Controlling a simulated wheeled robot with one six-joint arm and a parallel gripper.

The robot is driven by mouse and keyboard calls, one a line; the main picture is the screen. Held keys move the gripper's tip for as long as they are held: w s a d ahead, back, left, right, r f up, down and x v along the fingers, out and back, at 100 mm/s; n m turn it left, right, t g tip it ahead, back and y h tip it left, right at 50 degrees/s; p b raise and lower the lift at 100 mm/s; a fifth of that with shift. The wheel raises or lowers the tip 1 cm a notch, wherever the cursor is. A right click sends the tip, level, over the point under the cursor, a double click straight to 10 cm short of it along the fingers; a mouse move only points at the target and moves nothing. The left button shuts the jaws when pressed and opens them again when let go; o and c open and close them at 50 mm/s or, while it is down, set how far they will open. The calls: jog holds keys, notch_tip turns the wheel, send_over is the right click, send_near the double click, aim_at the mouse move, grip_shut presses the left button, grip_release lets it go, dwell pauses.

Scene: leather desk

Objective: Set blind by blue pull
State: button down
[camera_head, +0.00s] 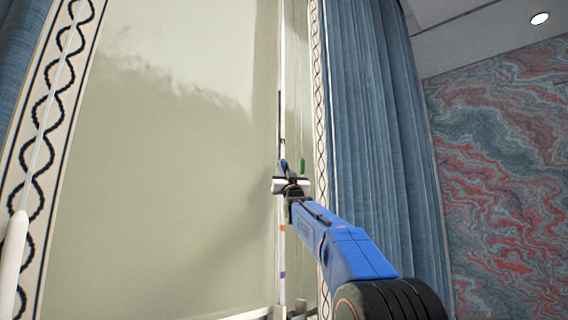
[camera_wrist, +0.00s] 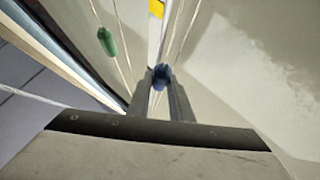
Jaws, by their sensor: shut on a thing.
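The blue pull (camera_wrist: 161,76) sits between the two fingertips of my gripper (camera_wrist: 160,88) in the wrist view, and the fingers are closed on it. In the head view my gripper (camera_head: 291,182) is at the right edge of the pale blind (camera_head: 190,150), by a thin vertical rod (camera_head: 282,255) with orange and purple marks. The blue pull shows there only as a small bit of blue beside the gripper. A green pull (camera_head: 302,166) hangs just right of my gripper, apart from it; it also shows in the wrist view (camera_wrist: 106,41).
A yellow piece (camera_wrist: 156,8) shows at the top of the wrist view, near the cords. A blue curtain (camera_head: 375,130) hangs right of the blind, with a marbled wall (camera_head: 505,170) beyond. Patterned trim (camera_head: 48,110) borders the blind's left side.

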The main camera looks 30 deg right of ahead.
notch_tip(320, 180, down, 34)
jog(key=shift+r, duration=0.25)
jog(key=c, duration=1.6)
grip_release()
jog(key=shift+s, duration=0.1)
jog(key=v, duration=1.7)
jog(key=shift+s+f, duration=0.1)
jog(key=shift+f, duration=0.05)
